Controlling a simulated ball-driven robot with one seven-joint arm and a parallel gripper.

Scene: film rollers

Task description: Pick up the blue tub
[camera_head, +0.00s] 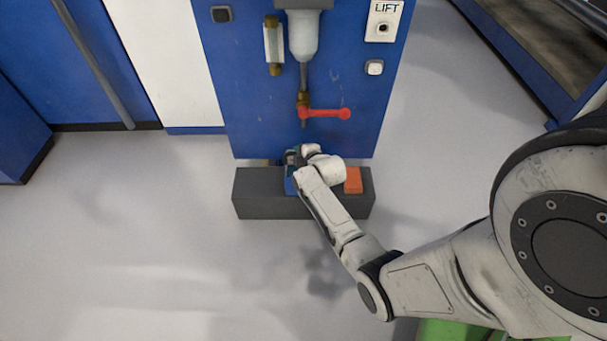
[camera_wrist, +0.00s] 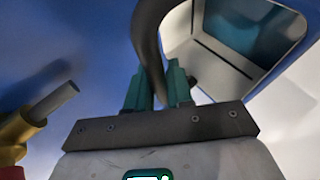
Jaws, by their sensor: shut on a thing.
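The blue tub (camera_head: 289,186) shows in the head view as a small blue patch on the grey block, at the foot of the blue panel. My arm hides most of it. My gripper (camera_head: 293,158) is at the tub's upper part. In the wrist view, the green fingers of my gripper (camera_wrist: 157,85) are shut on a dark curved bar (camera_wrist: 150,35), which looks like the tub's handle. I cannot tell from these views whether the tub touches the block.
The grey block (camera_head: 265,208) also carries an orange thing (camera_head: 353,180) just right of my gripper. A red lever (camera_head: 325,113) and a pipe with a clear bowl (camera_head: 303,35) stick out from the blue panel (camera_head: 245,90) above. Open floor (camera_head: 130,240) lies to the left.

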